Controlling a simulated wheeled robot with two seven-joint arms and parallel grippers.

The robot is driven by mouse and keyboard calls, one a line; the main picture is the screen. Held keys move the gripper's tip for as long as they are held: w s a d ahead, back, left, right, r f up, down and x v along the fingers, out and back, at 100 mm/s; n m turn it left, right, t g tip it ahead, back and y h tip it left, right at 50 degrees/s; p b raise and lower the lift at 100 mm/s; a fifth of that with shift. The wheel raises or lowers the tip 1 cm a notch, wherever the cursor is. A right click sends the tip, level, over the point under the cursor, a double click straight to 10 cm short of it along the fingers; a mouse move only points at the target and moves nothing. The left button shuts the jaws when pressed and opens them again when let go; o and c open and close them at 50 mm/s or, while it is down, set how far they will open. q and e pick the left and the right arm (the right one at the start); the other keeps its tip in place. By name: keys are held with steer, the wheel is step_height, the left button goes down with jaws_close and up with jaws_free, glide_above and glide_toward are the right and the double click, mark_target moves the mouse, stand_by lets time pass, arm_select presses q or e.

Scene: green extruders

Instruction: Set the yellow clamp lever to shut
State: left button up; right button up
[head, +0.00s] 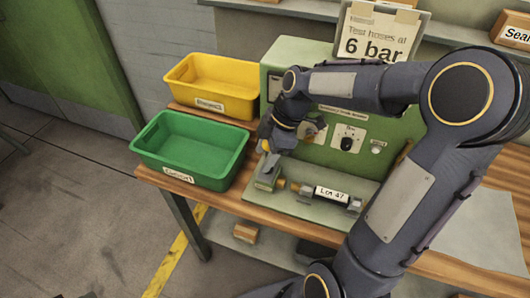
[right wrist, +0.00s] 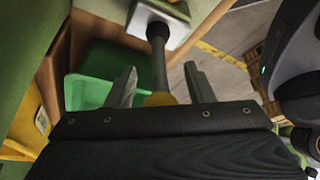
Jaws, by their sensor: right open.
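The yellow clamp lever shows in the right wrist view as a grey rod (right wrist: 159,62) with a yellow end (right wrist: 160,99), running up to a pale block. In the head view a small yellow part (head: 265,146) shows just under my right gripper, above the grey-green clamp (head: 268,172); the rest of the lever is largely hidden. My right gripper (head: 268,143) is open. In the right wrist view its fingers (right wrist: 160,88) stand on either side of the lever's yellow end, with gaps on both sides. My left gripper is not in view.
A labelled cylinder (head: 332,194) lies in the fixture right of the clamp. The green test machine (head: 385,160) stands behind, with a dial. A green bin (head: 190,150) and a yellow bin (head: 212,87) stand to the left. My right arm spans the bench's right side.

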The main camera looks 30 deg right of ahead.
steer(key=shift+a+f, duration=0.1)
steer(key=shift+f, duration=0.05)
jaws_close()
stand_by(0.4)
steer(key=shift+s+a+f+n+t+h+b, duration=0.4)
steer(key=shift+t+h+b, duration=0.5)
steer(key=shift+b, duration=0.95)
steer(key=shift+s+a+f+n+t+h+b, duration=0.15)
steer(key=shift+s+a+t+h+b, duration=0.5)
steer(key=shift+b, duration=1.15)
steer(key=shift+s+a+f+n+t+h+b, duration=0.15)
steer(key=shift+s+a+f+t+h+b, duration=0.25)
steer(key=shift+t+h+b, duration=1.1)
steer(key=shift+w+r+g+y+b, duration=0.1)
steer(key=shift+g+y+b, duration=0.25)
steer(key=shift+g, duration=0.3)
jaws_free()
steer(key=shift+a, duration=0.1)
